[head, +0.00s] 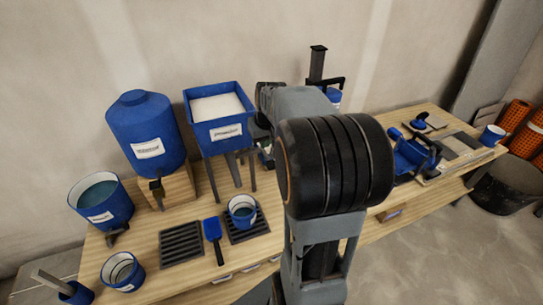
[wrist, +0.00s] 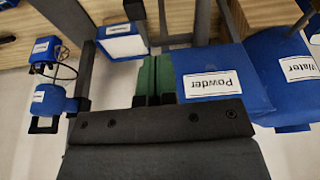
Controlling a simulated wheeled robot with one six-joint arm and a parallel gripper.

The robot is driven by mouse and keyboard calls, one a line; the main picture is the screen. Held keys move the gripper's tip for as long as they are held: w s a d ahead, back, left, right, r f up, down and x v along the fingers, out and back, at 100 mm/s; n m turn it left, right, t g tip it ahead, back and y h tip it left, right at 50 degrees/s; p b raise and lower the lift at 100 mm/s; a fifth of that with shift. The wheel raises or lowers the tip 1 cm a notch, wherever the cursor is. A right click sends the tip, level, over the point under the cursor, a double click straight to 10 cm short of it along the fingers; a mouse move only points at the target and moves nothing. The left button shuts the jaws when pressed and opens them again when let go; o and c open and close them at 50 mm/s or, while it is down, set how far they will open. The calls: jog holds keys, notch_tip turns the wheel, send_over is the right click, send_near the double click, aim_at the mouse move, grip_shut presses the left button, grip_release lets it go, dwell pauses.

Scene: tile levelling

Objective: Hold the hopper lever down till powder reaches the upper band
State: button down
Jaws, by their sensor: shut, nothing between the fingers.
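The blue powder hopper (head: 213,132) stands on dark legs at the back, white powder (head: 216,107) showing in its top. It also fills the right of the wrist view (wrist: 255,85), with its "Powder" label. My gripper (wrist: 154,62) has its green fingers together beside the hopper, empty.
A blue water tank (head: 138,118) stands left of the hopper. A bucket of water (head: 107,217), an empty-looking cup (head: 124,272), a grate (head: 181,243) and a blue scoop (head: 212,230) are at the left. Tools and blue items (head: 410,158) occupy the right of the bench.

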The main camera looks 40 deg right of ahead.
jog(key=shift+m, duration=0.3)
jog(key=d, duration=0.2)
jog(key=w+d, duration=0.1)
jog(key=d, duration=0.2)
jog(key=shift+w+d+f, duration=0.1)
jog(key=shift+w+f, duration=0.05)
jog(key=shift+f, duration=0.05)
jog(key=p, duration=0.2)
send_near(271, 163)
jog(key=x, duration=0.5)
jog(key=shift+w, duration=0.3)
jog(key=shift+f, duration=0.85)
